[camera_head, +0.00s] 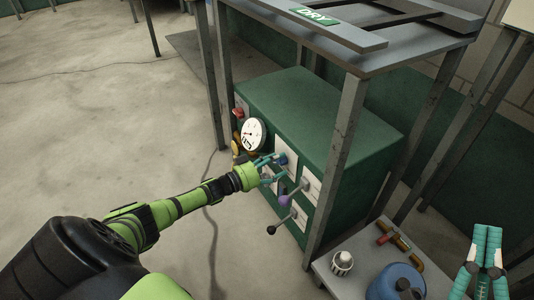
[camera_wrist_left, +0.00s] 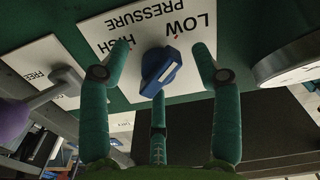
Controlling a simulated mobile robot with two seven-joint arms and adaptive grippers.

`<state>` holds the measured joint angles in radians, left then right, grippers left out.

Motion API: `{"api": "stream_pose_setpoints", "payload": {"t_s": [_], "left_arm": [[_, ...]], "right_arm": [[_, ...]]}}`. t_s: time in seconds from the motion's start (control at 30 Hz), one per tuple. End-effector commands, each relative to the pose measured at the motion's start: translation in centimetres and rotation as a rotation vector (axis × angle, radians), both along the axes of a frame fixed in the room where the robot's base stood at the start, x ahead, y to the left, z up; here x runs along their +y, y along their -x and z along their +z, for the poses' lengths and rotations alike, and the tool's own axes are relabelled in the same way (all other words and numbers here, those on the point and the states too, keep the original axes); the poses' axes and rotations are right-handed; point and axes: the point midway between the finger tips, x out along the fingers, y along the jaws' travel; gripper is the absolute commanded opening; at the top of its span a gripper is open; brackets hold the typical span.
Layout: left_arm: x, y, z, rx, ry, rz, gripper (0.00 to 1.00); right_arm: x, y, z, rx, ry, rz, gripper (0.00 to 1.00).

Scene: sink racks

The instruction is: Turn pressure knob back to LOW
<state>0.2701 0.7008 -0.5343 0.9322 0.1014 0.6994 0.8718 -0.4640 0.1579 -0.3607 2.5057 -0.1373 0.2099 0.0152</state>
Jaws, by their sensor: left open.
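The blue pressure knob (camera_wrist_left: 160,70) sits on a white plate (camera_wrist_left: 152,22) whose HIGH, LOW and PRESSURE lettering is upside down in the left wrist view. The knob's lighter blue bar lies diagonally; which end is its pointer is not clear. The knob also shows in the head view (camera_head: 282,159) on the green machine's front. My left gripper (camera_head: 271,168) is open right at the knob. In the left wrist view its fingers (camera_wrist_left: 162,52) stand on either side of the knob, with gaps. My right gripper (camera_head: 487,230) is at the lower right, empty, its fingers close together.
The green machine (camera_head: 310,105) stands under a metal frame with grey posts (camera_head: 340,160). A round gauge (camera_head: 253,135) is beside the knob plate. A purple-handled lever (camera_head: 287,200) is on the other side, close to my left gripper. A blue container (camera_head: 396,283) stands on the lower-right bench.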

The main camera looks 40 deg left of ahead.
Motion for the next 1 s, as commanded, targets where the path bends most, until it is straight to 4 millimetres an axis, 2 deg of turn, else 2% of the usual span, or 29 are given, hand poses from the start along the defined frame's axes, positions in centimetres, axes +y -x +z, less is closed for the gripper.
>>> {"api": "stream_pose_setpoints", "payload": {"t_s": [0.17,0.4,0.6,0.73,1.0], "left_arm": [[0.9,2.2,-0.1,0.005,-0.002,0.0,0.64],[2.8,6.8,-0.1,0.007,-0.003,0.0,0.64],[4.1,9.7,-0.1,0.005,-0.002,0.001,0.64],[4.4,10.6,-0.1,0.003,-0.002,0.0,0.64],[4.6,10.9,0.0,0.002,-0.002,0.002,0.64]], "right_arm": [[0.0,0.0,0.0,-0.001,0.001,0.002,0.0],[0.0,0.0,0.1,-0.002,0.001,0.003,0.0],[0.1,0.1,0.1,-0.004,0.002,0.003,0.0],[0.1,0.1,0.1,-0.004,0.002,0.003,0.0],[0.1,0.1,0.1,-0.004,0.002,0.003,0.0]]}}
